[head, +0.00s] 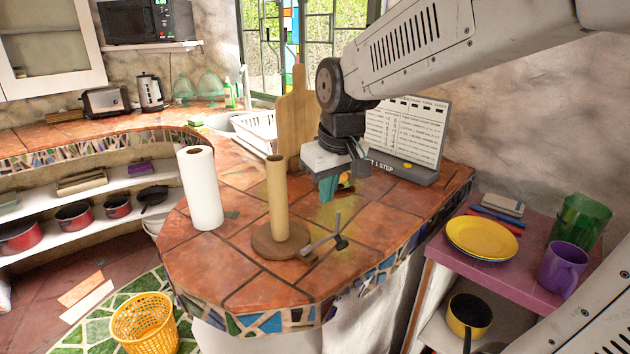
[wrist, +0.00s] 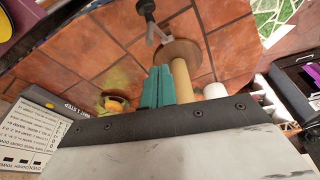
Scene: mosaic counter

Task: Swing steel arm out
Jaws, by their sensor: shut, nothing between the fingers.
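The steel arm (head: 320,241) is a short grey bar at the right edge of a round wooden base (head: 268,249), with an upright piece and a dark knob (head: 341,243). A bare cardboard tube (head: 277,200) stands upright on the base. My gripper (head: 328,192) has teal fingers, shut and empty, above the counter behind and to the right of the tube, apart from the steel arm. In the wrist view the teal fingers (wrist: 158,72) point toward the base, with the steel arm (wrist: 155,30) beyond their tips. The fingers partly hide the counter and an orange-yellow thing.
A white paper roll (head: 200,188) stands left of the tube. A wooden board (head: 295,115) and a printed panel (head: 408,135) stand at the back. A small orange-yellow thing (head: 346,182) lies behind my fingers. The tiled counter right of the steel arm is clear up to its mosaic edge.

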